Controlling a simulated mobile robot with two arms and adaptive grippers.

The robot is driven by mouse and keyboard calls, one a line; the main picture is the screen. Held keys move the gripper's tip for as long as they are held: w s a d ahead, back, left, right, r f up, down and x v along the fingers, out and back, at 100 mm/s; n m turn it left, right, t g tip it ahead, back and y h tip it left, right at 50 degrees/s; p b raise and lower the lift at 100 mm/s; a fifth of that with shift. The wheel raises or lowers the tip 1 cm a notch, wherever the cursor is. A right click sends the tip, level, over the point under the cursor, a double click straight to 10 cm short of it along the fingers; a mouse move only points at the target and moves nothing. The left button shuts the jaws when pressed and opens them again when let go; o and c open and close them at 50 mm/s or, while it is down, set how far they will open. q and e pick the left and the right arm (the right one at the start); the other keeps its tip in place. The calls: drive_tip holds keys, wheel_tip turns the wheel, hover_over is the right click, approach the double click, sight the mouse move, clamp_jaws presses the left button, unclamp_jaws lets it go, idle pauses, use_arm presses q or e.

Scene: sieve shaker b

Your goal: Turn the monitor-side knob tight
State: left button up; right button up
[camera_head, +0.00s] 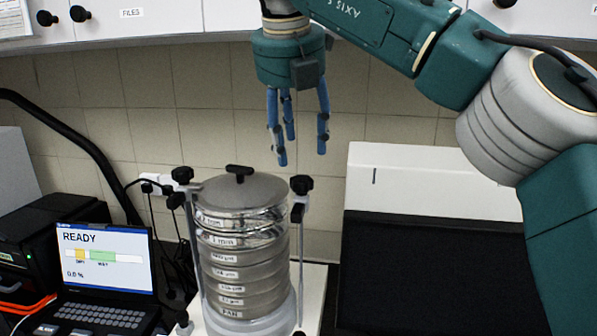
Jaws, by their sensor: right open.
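The sieve shaker holds a stack of metal sieves (243,262) under a grey lid (240,190) with a black handle. A black knob (182,175) tops the left rod, on the side of the monitor (105,258), which reads READY. Another black knob (301,185) tops the right rod. My right gripper (301,156) hangs with its blue fingers pointing down, open and empty. It is above the shaker, near the right knob and apart from it. My left gripper does not show.
White cupboards (150,22) with black knobs run along the top. A black panel with a white top (430,165) stands to the right of the shaker. Cables hang from a wall socket behind it. A black box (45,240) stands at the left.

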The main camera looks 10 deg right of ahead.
sight(301, 178)
drive_tip(key=p+x, duration=0.1)
drive_tip(key=x, duration=0.6)
drive_tip(key=shift+w+d+f, duration=0.1)
drive_tip(key=shift+f, duration=0.1)
drive_tip(key=shift+w+f+p, duration=0.2)
drive_tip(key=shift+f+p, duration=0.15)
drive_tip(key=shift+f, duration=0.15)
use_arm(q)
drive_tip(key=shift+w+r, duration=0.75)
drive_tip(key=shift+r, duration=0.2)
use_arm(e)
drive_tip(key=shift+f, duration=0.1)
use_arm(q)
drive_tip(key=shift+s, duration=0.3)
use_arm(e)
drive_tip(key=c, duration=1)
